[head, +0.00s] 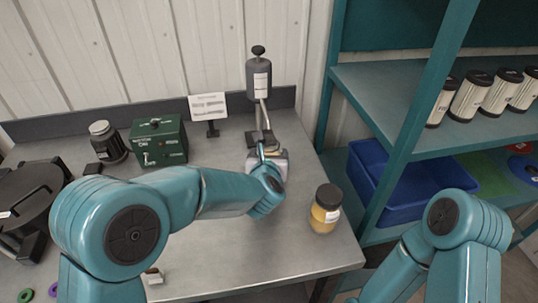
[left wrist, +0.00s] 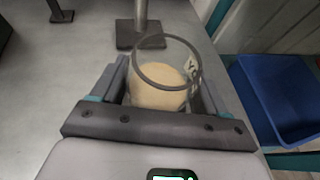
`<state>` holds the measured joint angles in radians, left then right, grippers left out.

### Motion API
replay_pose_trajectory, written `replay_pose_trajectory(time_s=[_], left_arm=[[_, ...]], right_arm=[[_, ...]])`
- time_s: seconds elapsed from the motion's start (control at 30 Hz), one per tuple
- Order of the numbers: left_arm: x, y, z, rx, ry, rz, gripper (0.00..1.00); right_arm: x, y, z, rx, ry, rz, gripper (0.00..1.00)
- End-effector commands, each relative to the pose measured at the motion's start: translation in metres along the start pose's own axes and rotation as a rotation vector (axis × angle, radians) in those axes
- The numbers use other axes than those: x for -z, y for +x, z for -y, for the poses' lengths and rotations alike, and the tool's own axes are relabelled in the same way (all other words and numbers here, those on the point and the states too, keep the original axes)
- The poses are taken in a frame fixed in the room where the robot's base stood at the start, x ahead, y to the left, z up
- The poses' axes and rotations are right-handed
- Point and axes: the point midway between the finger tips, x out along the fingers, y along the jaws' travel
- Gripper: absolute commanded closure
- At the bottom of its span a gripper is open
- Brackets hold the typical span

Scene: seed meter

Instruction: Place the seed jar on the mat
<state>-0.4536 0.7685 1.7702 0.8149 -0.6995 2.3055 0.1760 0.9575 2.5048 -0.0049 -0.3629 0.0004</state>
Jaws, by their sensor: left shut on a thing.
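My left gripper (head: 264,152) is at the foot of the dispenser stand, mostly hidden by my own arm in the head view. In the left wrist view its jaws (left wrist: 163,85) are shut on a clear open jar (left wrist: 160,97) with pale seeds in its lower part and a white label on its side. The jar looks upright. A second jar (head: 325,208), with a dark lid and yellow contents, stands at the bench's right edge, apart from the gripper. A flat green mat (head: 482,172) lies on the lower shelf at the right. My right gripper is out of view.
The dispenser (head: 259,78) stands at the back; its base (left wrist: 141,41) is just beyond the held jar. A green box (head: 158,142), a dark canister (head: 107,142) and a sign (head: 207,106) stand left. A blue bin (head: 385,178) is on the shelf. The front bench is largely clear.

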Motion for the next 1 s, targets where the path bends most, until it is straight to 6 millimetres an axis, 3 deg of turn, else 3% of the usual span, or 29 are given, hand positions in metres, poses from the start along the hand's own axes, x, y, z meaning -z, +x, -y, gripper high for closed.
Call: replay_pose_trajectory(time_s=[0.07,0.1,0.17,0.2,0.57,1.0], left_arm=[[0.002,0.001,0.000,0.000,0.000,0.002,0.74],[0.003,0.001,0.000,0.000,0.000,0.000,0.23],[0.002,0.001,0.000,0.000,0.000,0.000,0.03],[0.002,0.001,0.000,0.000,0.000,0.000,0.00],[0.000,-0.006,0.001,0.002,0.001,0.000,0.00],[-0.001,-0.101,0.001,0.002,0.001,0.002,0.00]], right_arm=[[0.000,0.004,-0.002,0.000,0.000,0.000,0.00],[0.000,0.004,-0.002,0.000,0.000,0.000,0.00],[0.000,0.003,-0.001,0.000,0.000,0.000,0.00],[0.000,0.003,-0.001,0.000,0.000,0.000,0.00],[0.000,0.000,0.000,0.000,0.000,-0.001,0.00],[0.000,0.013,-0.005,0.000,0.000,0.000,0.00]])
